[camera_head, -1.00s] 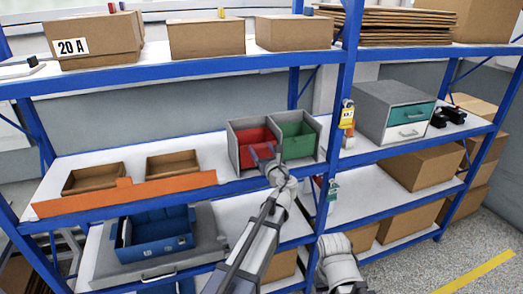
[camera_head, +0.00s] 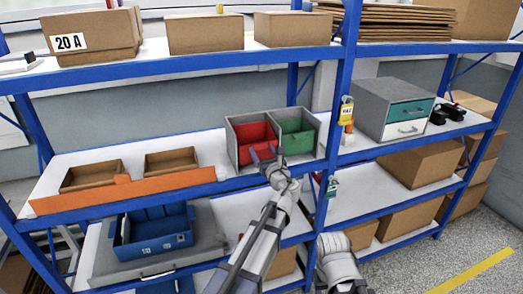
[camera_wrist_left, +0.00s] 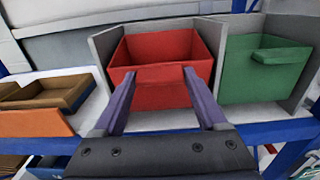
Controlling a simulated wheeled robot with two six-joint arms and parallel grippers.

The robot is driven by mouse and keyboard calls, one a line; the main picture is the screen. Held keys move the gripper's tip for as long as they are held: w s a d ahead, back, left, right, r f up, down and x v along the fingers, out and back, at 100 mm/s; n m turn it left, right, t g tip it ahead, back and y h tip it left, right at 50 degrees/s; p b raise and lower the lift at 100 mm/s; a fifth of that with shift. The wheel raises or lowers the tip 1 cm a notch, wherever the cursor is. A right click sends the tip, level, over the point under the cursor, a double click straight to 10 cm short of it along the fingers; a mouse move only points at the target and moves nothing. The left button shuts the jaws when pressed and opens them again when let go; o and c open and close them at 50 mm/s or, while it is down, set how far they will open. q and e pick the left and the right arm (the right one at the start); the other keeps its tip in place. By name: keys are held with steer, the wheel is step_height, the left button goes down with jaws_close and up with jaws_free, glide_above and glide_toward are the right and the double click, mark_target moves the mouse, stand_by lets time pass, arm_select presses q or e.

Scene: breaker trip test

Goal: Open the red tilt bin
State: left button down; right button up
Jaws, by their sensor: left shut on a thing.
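The red tilt bin (camera_head: 254,136) sits in the left half of a grey two-part housing on the middle shelf, beside a green bin (camera_head: 298,139). In the left wrist view the red bin (camera_wrist_left: 162,45) shows its open top and inside walls; I cannot tell exactly how far it is tilted. My left gripper (camera_head: 264,154) is at the red bin's front. In the left wrist view its purple fingers (camera_wrist_left: 158,74) are shut on the bin's front lip, one on each side. My right gripper is not in view.
The grey housing wall (camera_wrist_left: 213,50) divides the bins. Brown trays (camera_head: 92,176) behind an orange strip (camera_head: 130,190) lie left. A blue crate (camera_head: 153,238) is on the lower shelf. A blue post (camera_head: 342,95) with a yellow tag and a drawer unit (camera_head: 395,108) are right.

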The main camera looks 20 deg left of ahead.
arm_select(q)
steer(key=shift+s+d+f+b, duration=0.3)
steer(key=shift+s+f+b, duration=0.15)
steer(key=shift+s+f, duration=0.1)
steer(key=shift+s+d+f+b, duration=0.3)
steer(key=shift+s+f+b, duration=0.15)
steer(key=shift+f, duration=0.05)
steer(key=shift+c, duration=1.5)
jaws_free()
steer(key=shift+o, duration=1.4)
steer(key=shift+w+f, duration=0.1)
steer(key=v, duration=0.8)
